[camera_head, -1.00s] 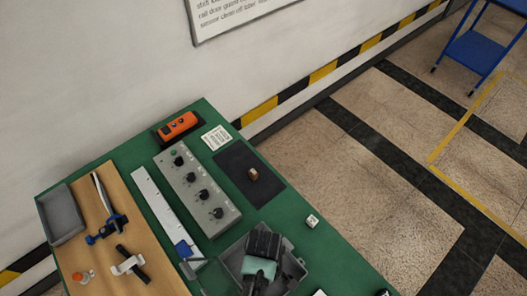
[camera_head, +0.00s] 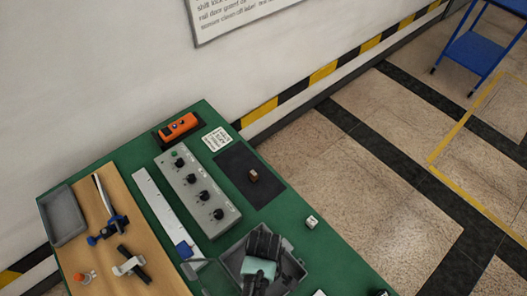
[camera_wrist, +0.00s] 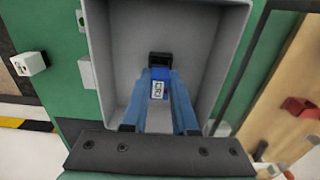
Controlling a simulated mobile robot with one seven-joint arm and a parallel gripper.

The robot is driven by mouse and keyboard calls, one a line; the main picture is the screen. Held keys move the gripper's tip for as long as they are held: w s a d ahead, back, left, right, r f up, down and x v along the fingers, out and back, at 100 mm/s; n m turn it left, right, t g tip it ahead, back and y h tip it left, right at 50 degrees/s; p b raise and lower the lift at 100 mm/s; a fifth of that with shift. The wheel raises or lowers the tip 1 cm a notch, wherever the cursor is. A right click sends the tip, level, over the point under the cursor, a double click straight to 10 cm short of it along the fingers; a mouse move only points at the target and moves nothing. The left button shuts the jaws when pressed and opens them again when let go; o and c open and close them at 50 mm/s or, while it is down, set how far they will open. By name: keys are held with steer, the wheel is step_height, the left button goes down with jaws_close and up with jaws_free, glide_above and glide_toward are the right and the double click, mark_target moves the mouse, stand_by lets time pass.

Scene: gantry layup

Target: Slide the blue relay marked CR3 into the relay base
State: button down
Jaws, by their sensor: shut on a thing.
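My gripper (camera_wrist: 159,88) is shut on a blue relay (camera_wrist: 160,74) with a white label, seen in the wrist view. The label's marking is too small to read surely. Relay and fingers are inside or just above a grey bin (camera_wrist: 205,45). A black block (camera_wrist: 160,57) shows just beyond the relay; I cannot tell whether they touch. In the head view my gripper (camera_head: 262,245) is over the same bin (camera_head: 235,258) and hides the relay. Another blue block (camera_head: 184,249) sits at the near end of a white strip (camera_head: 160,212). I cannot make out the relay base surely.
Beyond are a dark mat (camera_head: 236,168) with a small brown block (camera_head: 253,175) and an orange device (camera_head: 178,127). A white cube (camera_head: 312,222) is right of the bin. A wooden board (camera_head: 115,225) holds tools.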

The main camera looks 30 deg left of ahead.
steer(key=shift+f+b, duration=0.75)
steer(key=shift+f, duration=0.3)
steer(key=c, duration=0.6)
jaws_free()
step_height(320, 180, up, 13)
steer(key=shift+c, duration=0.2)
